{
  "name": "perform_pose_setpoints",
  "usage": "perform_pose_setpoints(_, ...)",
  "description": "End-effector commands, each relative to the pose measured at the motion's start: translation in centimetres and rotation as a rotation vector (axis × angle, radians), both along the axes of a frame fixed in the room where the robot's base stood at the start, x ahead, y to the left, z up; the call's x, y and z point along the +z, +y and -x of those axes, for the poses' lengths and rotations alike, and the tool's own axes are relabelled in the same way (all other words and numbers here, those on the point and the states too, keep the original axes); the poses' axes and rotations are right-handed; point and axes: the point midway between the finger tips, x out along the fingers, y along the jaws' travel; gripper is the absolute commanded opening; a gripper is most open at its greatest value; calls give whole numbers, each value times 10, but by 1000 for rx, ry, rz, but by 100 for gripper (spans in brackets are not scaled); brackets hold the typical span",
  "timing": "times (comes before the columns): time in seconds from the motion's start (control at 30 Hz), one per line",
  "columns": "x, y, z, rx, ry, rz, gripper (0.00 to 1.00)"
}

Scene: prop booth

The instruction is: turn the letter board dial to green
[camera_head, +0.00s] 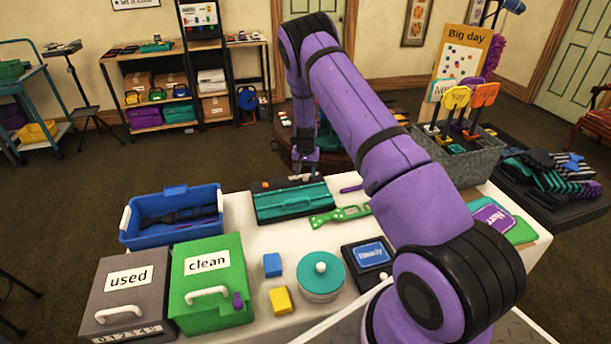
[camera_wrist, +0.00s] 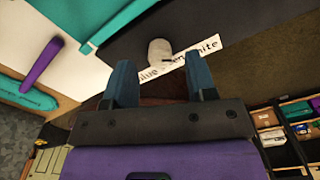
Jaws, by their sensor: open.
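In the wrist view, a pale round dial (camera_wrist: 159,51) stands on a dark panel (camera_wrist: 200,25). A white label strip (camera_wrist: 205,48) beside it reads "blue", then a partly hidden word, then "white". I cannot make out which word the dial points to. My gripper (camera_wrist: 162,68) is open and empty, with its two blue-grey fingers apart on either side of the dial's line and the dial just beyond the tips. In the head view my gripper (camera_head: 305,162) hangs over the table's far edge, behind the teal case; the dial cannot be made out there.
A teal case (camera_head: 292,201) and a green spotted strip (camera_head: 340,216) lie close by on the white table (camera_head: 250,258). A blue bin (camera_head: 172,232), a "used" box (camera_head: 125,290) and a "clean" box (camera_head: 212,285) stand left. A grey planter (camera_head: 465,160) stands right.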

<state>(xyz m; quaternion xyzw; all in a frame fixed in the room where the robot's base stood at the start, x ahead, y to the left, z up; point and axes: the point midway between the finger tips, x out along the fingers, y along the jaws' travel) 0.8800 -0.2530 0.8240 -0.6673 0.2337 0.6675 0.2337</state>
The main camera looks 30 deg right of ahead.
Motion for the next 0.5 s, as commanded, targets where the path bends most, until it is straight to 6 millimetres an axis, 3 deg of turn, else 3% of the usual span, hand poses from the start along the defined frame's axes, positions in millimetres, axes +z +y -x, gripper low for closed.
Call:
perform_pose_setpoints(0.2,-18,0,0,1,0,0,52)
perform_pose_setpoints(0.5,-21,0,0,1,0,0,52)
